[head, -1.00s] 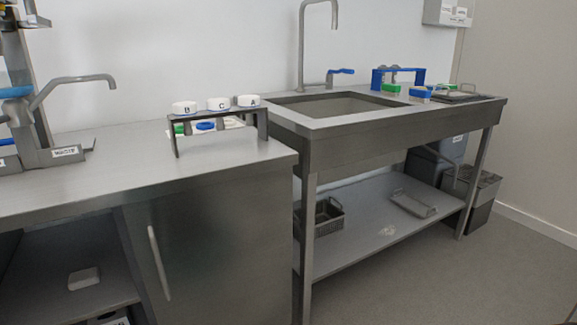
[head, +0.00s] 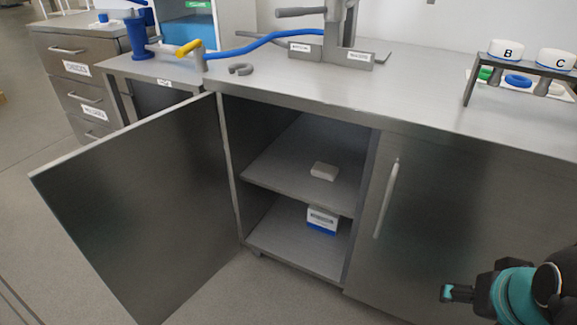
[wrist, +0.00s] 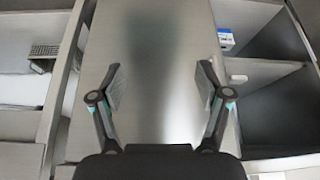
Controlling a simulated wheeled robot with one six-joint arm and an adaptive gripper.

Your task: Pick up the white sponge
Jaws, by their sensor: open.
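A small white block, which looks like the white sponge (head: 324,171), lies on the middle shelf (head: 285,190) inside the open cabinet. In the wrist view a small pale block, likely the same sponge (wrist: 238,79), shows on the shelf right of the jaws. My gripper (wrist: 160,85) is open and empty, in front of a closed metal cabinet door (wrist: 160,40). In the head view my gripper (head: 457,292) is at the lower right, well to the right of the sponge and apart from it; its jaws are hard to make out there.
The left cabinet door (head: 135,205) stands wide open. A white and blue box (head: 321,220) sits on the cabinet floor below the shelf. The right door (head: 440,200) is closed, with a vertical handle (head: 387,198). Floor (head: 225,300) before the opening is clear.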

